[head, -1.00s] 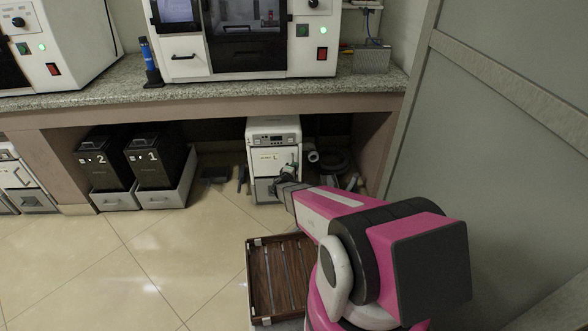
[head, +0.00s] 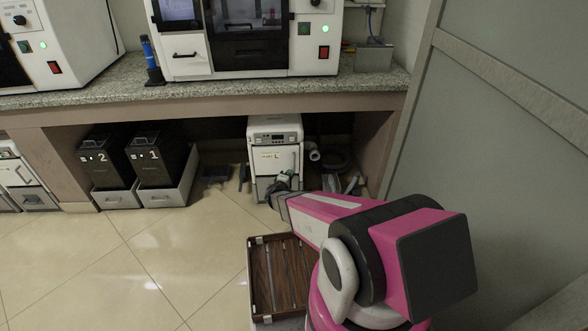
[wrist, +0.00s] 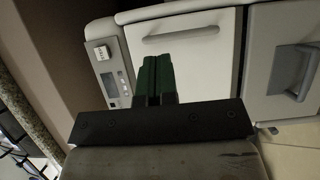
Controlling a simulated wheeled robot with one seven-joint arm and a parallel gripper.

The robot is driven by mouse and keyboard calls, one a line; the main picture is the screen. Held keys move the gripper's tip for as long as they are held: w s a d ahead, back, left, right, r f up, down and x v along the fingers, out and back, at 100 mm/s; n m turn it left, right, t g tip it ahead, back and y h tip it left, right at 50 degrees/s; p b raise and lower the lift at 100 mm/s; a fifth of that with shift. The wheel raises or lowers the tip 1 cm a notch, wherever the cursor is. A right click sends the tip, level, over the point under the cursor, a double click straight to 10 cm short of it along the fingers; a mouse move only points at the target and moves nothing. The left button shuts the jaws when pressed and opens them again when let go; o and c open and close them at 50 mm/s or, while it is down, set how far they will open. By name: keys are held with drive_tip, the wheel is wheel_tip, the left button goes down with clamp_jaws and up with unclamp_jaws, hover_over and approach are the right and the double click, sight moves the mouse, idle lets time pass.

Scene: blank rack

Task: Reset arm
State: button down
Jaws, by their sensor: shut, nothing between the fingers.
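My pink and white arm reaches from the lower right toward the space under the counter. My gripper (head: 287,176) is in front of the small white cabinet machine (head: 275,135). In the wrist view my gripper (wrist: 153,75) shows two dark green fingers side by side, closed together with nothing between them. The white machine's door (wrist: 187,52) with its handle is behind the fingers in that view. I cannot tell how far the fingertips are from it.
A slatted brown rack (head: 279,283) stands low, left of my arm. Black bins marked 1 (head: 163,163) and 2 (head: 108,166) stand under the counter (head: 220,94). A grey wall panel (head: 500,150) closes off the right. The tiled floor at left is clear.

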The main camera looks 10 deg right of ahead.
drive_tip(key=shift+v, duration=1.7)
drive_tip(key=s+d+r+m+g, duration=0.9)
drive_tip(key=s+d+r+g, duration=0.2)
drive_tip(key=g, duration=0.1)
drive_tip(key=s+a+r+m+g+y, duration=0.2)
drive_tip(key=s+a+r+y, duration=0.4)
drive_tip(key=s+r+y, duration=0.3)
drive_tip(key=shift+s+a+r+g+y, duration=0.3)
drive_tip(key=shift+s+a+g+y, duration=0.15)
drive_tip(key=shift+s, duration=0.2)
drive_tip(key=shift+d, duration=0.1)
